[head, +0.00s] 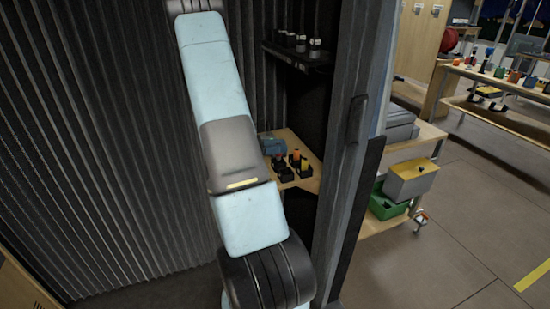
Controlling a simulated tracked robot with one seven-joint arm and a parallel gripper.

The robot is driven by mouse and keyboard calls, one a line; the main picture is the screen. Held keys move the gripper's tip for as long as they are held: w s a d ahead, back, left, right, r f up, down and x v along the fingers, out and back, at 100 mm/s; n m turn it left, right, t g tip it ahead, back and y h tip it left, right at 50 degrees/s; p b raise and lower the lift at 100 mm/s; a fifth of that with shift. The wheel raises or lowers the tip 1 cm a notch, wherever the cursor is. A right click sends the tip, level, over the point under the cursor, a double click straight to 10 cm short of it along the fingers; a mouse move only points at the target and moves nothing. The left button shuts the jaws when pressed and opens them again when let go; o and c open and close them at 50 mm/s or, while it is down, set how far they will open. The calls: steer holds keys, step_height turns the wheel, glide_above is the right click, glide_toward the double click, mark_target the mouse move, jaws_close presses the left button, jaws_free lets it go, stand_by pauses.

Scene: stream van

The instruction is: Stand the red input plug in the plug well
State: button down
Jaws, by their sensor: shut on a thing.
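My gripper is not in this view; my light blue arm runs from the bottom middle out past the top edge. On a small wooden shelf (312,184) inside the van stand several small black holders (285,174) with orange, red-orange and yellowish plug-like pieces (297,154) upright in them. They are small, and my arm partly covers the shelf. I cannot tell which holder is the plug well, nor make out the red input plug for certain.
A blue-grey box (271,145) sits at the back of the shelf. A dark upper shelf (298,56) holds several small items. A dark door post (350,130) stands right of it. Outside are a yellow-lidded box (410,180), a green crate (386,206) and open floor (470,220).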

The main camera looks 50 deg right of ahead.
steer(key=shift+w+d+f, duration=0.1)
steer(key=shift+d+f, duration=0.1)
steer(key=shift+f, duration=0.1)
steer(key=shift+w+d+f, duration=0.1)
steer(key=shift+d+f, duration=0.05)
steer(key=shift+f, duration=1.5)
steer(key=shift+f, duration=0.1)
steer(key=c, duration=0.9)
jaws_free()
